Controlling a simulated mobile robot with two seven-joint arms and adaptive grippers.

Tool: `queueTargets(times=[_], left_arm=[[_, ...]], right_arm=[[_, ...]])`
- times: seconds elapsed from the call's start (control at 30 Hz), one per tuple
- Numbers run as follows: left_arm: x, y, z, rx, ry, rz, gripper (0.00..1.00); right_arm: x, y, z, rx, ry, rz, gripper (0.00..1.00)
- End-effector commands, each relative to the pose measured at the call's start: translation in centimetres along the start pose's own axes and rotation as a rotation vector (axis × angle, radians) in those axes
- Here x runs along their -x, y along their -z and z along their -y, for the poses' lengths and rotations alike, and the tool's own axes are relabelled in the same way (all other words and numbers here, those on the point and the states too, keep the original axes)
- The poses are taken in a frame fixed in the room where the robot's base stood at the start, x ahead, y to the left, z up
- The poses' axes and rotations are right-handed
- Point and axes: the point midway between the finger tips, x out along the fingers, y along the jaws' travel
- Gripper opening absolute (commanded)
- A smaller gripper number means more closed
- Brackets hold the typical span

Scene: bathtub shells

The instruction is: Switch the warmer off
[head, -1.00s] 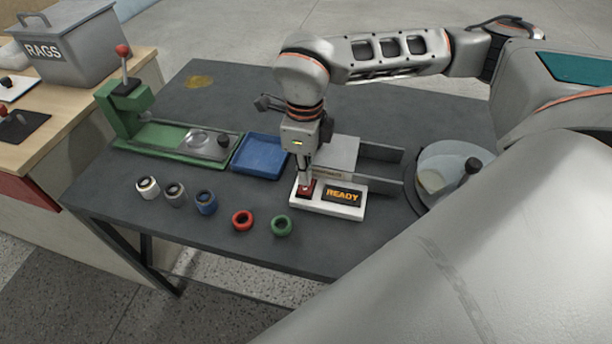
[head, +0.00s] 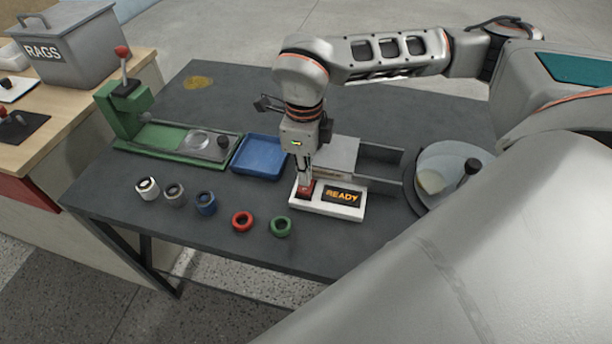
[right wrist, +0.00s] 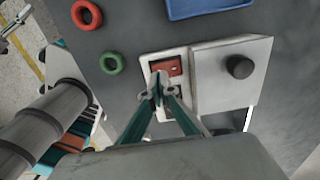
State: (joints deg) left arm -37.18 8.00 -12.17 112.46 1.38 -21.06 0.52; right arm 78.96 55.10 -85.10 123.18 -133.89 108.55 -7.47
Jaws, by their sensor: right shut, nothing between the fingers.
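The warmer is a white box (head: 328,211) near the front middle of the dark table. It has a red switch (head: 304,194) at its left end and a lit orange "READY" display (head: 343,197). The red switch also shows in the right wrist view (right wrist: 170,66). My right gripper (head: 305,182) is shut and empty, pointing down at the switch. In the right wrist view its tips (right wrist: 159,88) overlap the switch's near edge; I cannot tell whether they touch it. The fingers hide most of the display there.
A grey block with a black knob (right wrist: 239,67) stands right behind the warmer. A blue tray (head: 260,156) and a green press (head: 150,137) lie left. Several rings, including a green one (head: 281,226), lie front left. A round glass-lidded dish (head: 440,165) stands right.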

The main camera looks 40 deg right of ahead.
Motion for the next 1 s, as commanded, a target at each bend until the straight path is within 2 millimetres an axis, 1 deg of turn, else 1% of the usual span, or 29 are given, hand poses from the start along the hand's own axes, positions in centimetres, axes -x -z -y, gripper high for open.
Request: queueTargets(times=[1.0], left_arm=[[-0.3, -0.8, -0.2, 0.001, -0.002, 0.007, 0.38]], right_arm=[[-1.1, 0.0, 0.0, 0.0, 0.0, 0.0, 0.0]])
